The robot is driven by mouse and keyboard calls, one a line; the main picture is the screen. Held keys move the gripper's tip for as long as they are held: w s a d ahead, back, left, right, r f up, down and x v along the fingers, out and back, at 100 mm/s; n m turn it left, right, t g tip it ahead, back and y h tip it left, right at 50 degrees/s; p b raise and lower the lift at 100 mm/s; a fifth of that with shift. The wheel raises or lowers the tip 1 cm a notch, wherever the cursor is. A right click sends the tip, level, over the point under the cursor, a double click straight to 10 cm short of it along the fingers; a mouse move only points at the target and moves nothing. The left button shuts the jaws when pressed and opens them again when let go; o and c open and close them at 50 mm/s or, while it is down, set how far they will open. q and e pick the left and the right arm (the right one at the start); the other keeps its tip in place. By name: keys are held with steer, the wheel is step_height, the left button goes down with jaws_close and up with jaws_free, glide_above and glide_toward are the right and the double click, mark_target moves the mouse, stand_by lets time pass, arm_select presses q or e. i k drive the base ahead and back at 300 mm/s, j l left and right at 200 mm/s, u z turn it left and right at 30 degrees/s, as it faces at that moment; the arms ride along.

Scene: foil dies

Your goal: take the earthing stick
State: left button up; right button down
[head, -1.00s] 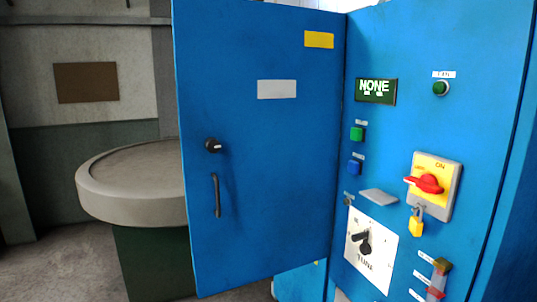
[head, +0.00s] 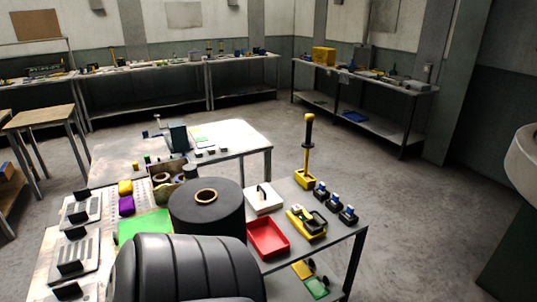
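A stick that looks like the earthing stick (head: 307,145) stands upright at the far edge of the grey table in the head view. It has a yellow shaft and a black grip with a yellow tip. Its lower end meets the table beside several small black-and-blue items. Neither of my grippers shows in the view, and nothing is touching the stick.
The table (head: 345,240) also holds a red tray (head: 268,238), a yellow holder (head: 306,222), a white box (head: 263,198) and a large dark roll (head: 207,212). A black chair back (head: 188,270) stands in front. Open floor (head: 430,220) lies to the right.

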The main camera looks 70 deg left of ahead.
mark_target(308, 143)
steer(key=u, duration=1.8)
steer(key=l, duration=0.25)
steer(key=i+l, duration=0.25)
steer(key=l, duration=0.2)
steer(key=i+l+z, duration=0.15)
steer(key=l, duration=0.25)
steer(key=i+l, duration=0.4)
steer(key=z, duration=0.05)
